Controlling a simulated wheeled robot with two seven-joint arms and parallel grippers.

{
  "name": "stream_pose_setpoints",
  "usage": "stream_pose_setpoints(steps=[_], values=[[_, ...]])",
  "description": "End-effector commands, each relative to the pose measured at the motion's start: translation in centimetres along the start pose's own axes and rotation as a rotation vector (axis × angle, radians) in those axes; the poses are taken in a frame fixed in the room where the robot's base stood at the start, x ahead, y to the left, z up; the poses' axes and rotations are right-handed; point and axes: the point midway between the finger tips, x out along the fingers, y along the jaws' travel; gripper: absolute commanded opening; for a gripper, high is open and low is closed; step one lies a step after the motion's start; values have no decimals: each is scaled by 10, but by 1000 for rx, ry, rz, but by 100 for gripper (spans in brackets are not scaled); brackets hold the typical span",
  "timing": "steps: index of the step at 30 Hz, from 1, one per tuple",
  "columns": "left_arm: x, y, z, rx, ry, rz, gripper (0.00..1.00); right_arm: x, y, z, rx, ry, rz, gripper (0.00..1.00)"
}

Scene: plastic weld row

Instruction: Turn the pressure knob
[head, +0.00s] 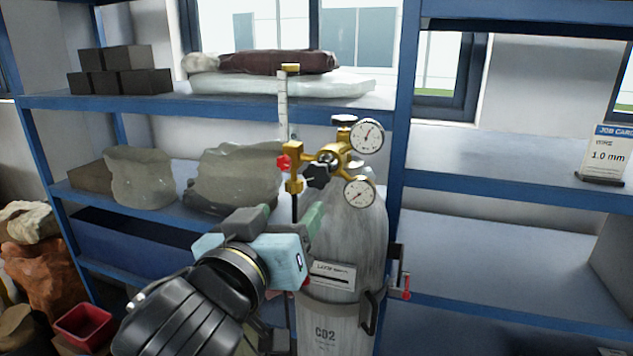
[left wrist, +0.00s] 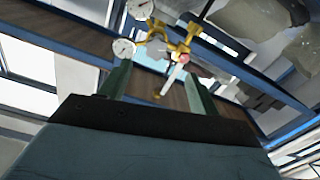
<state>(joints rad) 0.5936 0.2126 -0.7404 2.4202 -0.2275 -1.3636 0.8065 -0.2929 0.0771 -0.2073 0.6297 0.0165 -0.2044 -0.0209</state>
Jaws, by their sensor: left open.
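A brass regulator (head: 338,156) with two round white gauges sits on top of a grey CO2 cylinder (head: 345,235). A black lobed knob (head: 318,176) faces me on the regulator. A small red knob (head: 283,162) is on the left, at the flow tube (head: 283,105). My left gripper (head: 284,214) is open and empty, below and left of the black knob, apart from it. In the left wrist view, the regulator (left wrist: 178,46) and red knob (left wrist: 184,58) show beyond the open fingers (left wrist: 160,84). My right gripper is not in view.
Blue shelving (head: 403,100) stands behind the cylinder, with bags and dark blocks (head: 120,70) on the left. A job card (head: 605,155) stands on the right shelf. A red bin (head: 84,326) is at lower left. The right shelves are mostly clear.

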Motion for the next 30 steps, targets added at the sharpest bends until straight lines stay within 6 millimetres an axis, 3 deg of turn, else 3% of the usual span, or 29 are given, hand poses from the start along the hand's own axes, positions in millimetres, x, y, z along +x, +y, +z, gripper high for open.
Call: stream_pose_setpoints(steps=[3,7,21,30], values=[[-7,4,-10,-8,20,11,63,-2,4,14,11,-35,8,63],[4,4,-11,-7,19,9,63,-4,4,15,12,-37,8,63],[90,6,-13,-6,19,9,63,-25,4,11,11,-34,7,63],[121,6,-13,-7,20,11,63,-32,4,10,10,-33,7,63]])
